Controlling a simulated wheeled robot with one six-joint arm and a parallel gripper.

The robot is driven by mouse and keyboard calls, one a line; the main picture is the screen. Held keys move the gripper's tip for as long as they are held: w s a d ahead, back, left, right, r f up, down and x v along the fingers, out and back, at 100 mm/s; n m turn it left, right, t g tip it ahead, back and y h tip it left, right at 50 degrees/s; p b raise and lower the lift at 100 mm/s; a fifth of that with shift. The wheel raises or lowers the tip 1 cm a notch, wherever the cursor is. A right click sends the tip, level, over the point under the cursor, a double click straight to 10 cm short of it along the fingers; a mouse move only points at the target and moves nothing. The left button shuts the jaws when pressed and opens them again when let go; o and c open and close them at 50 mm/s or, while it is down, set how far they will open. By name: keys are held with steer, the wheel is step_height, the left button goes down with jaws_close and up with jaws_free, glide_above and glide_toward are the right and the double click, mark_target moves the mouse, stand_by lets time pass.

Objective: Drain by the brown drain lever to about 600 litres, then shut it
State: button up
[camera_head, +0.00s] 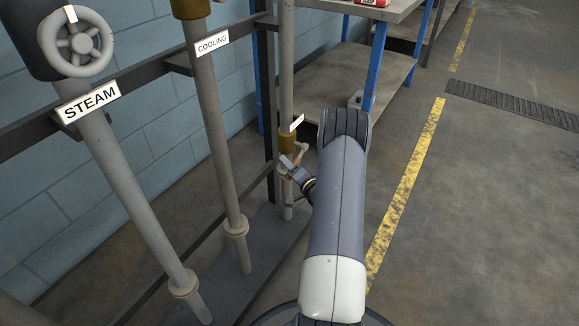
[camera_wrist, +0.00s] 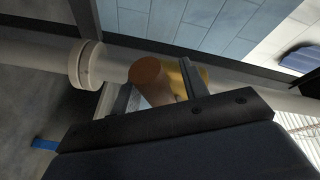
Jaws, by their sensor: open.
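The brown drain lever (camera_wrist: 150,78) shows in the wrist view as a rounded brown end beside a brass valve body (camera_wrist: 194,76) on a pale pipe. My gripper (camera_wrist: 153,88) is open, with one finger on each side of the lever. I cannot tell whether either finger touches it. In the head view the brass valve body (camera_head: 287,138) sits low on the rearmost pipe, and my gripper (camera_head: 287,166) is at the valve just below it. The lever is mostly hidden there by the gripper. No litre reading is in view.
A pipe labelled STEAM (camera_head: 91,102) with a handwheel (camera_head: 76,43) and one labelled COOLING (camera_head: 212,43) stand at the left. A blue-legged shelf table (camera_head: 345,72) stands behind the valve. Open floor (camera_head: 480,200) lies to the right, past a yellow line.

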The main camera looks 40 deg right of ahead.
jaws_close()
stand_by(0.3)
steer(key=r+m+p, duration=0.1)
steer(key=p, duration=0.1)
steer(key=r+m+g+p, duration=0.1)
steer(key=m+p, duration=0.1)
steer(key=p, duration=0.1)
steer(key=a+r+m+g+p, duration=0.1)
steer(key=p, duration=0.1)
steer(key=shift+s+r+m+y, duration=0.2)
steer(key=shift+r+m+y, duration=0.1)
steer(key=shift+r, duration=0.1)
jaws_free()
